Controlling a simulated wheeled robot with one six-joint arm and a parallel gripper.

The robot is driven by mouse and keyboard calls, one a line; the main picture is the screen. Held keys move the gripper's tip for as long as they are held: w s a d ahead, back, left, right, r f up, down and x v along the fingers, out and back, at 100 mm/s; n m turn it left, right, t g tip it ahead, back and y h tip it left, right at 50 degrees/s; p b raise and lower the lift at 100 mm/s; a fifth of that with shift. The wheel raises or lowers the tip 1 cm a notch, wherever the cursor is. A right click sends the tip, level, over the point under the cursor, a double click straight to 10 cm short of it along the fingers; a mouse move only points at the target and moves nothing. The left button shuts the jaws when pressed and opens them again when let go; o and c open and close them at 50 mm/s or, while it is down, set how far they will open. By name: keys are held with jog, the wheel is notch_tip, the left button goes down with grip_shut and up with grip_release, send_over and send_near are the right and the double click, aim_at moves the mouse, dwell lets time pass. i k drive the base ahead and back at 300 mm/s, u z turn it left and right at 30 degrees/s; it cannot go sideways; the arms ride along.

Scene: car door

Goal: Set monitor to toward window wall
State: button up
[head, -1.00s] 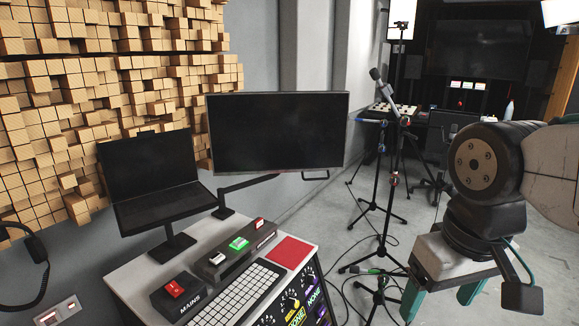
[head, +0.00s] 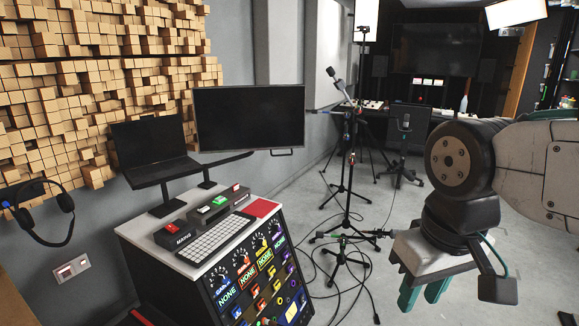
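The monitor (head: 249,117) is a wide black screen on an arm above the desk, left of centre. Its screen faces roughly toward me, and a small handle (head: 281,153) hangs under its lower right edge. My gripper (head: 424,294) is at the lower right, pointing down, with its two teal fingers apart and nothing between them. It is well to the right of the monitor and nearer to me. No window shows in this view.
A laptop (head: 152,150) stands on a stand left of the monitor. The console (head: 262,262) below carries a keyboard (head: 215,239), switches and knobs. A microphone stand (head: 350,170) and floor cables are right of it. Grey floor (head: 400,215) is open farther right.

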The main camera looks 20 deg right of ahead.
aim_at(232, 118)
jog(key=z, duration=0.7)
jog(key=i, duration=0.35)
jog(key=z, duration=0.6)
jog(key=i, duration=2.15)
jog(key=u, duration=1.25)
jog(key=i, duration=0.65)
jog(key=u, duration=0.75)
